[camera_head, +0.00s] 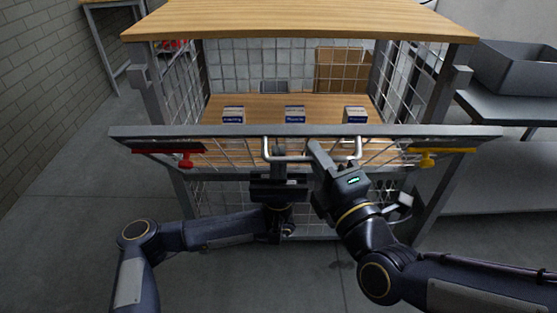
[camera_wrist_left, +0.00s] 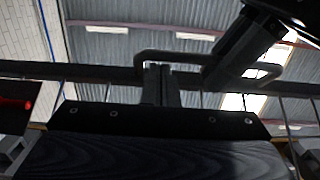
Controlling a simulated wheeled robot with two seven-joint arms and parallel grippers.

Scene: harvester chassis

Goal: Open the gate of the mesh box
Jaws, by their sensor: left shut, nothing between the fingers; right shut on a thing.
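The mesh box's gate has a grey top bar (camera_head: 210,131) across the front, with a U-shaped metal handle (camera_head: 267,150) near its middle. The handle also shows in the left wrist view (camera_wrist_left: 190,56). My right gripper (camera_head: 316,150) is shut on the handle, and it also shows in the left wrist view (camera_wrist_left: 222,74). My left gripper (camera_head: 278,155) is shut and empty close by the handle; its fingertips are together in the left wrist view (camera_wrist_left: 157,70). A red latch (camera_head: 185,161) is at left and a yellow latch (camera_head: 427,160) at right. I cannot tell the gate's exact tilt.
Several small blue-and-white boxes, one at the middle (camera_head: 294,114), stand on the wooden shelf (camera_head: 262,103) behind the gate. A wooden top (camera_head: 300,20) covers the box. A grey bin (camera_head: 515,70) stands on a bench at right. The floor at left is clear.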

